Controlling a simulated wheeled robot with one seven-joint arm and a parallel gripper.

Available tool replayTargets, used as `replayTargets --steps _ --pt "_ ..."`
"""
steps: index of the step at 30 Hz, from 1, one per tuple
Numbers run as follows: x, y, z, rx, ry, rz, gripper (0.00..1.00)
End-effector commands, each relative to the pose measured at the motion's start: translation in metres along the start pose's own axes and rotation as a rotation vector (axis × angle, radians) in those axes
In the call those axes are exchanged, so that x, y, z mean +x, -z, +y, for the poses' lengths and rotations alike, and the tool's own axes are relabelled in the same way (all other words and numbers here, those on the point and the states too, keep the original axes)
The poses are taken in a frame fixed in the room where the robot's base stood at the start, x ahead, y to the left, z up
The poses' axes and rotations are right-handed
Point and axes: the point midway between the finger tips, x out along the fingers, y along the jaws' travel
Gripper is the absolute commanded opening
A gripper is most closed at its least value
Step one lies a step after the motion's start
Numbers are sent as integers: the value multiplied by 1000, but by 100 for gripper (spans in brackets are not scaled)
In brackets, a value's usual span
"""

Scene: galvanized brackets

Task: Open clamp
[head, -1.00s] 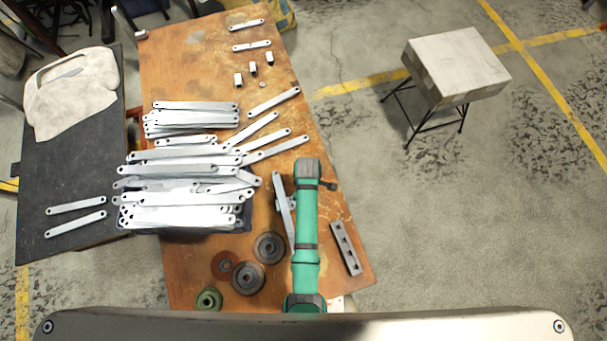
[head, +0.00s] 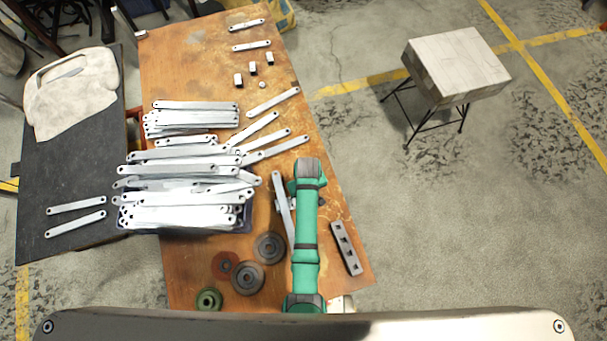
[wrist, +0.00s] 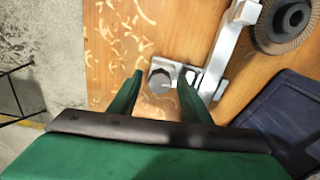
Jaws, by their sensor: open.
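The clamp looks like a long grey metal bar (head: 284,207) lying on the wooden table, just left of my green arm in the head view. In the wrist view its bar (wrist: 229,48) runs diagonally, and a metal side piece with a rounded or hexagonal end (wrist: 161,79) reaches left from it. My gripper (wrist: 160,77) is open, with its two green fingers on either side of that end piece. I cannot tell whether the fingers touch it. In the head view my arm hides the gripper and part of the clamp.
Stacked galvanized brackets (head: 180,168) fill the table's middle left, some in a dark blue bin (wrist: 283,112). Grinding discs (head: 247,278) lie near the front. A perforated grey block (head: 346,248) lies right of my arm.

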Motion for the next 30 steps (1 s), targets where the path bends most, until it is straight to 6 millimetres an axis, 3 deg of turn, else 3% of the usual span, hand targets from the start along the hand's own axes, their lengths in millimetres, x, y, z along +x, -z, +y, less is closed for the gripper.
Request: replayTargets --steps 15,28,30 --pt "0 0 0 363 0 0 44" --pt "0 0 0 386 0 0 44" --pt "0 0 0 386 0 0 27"
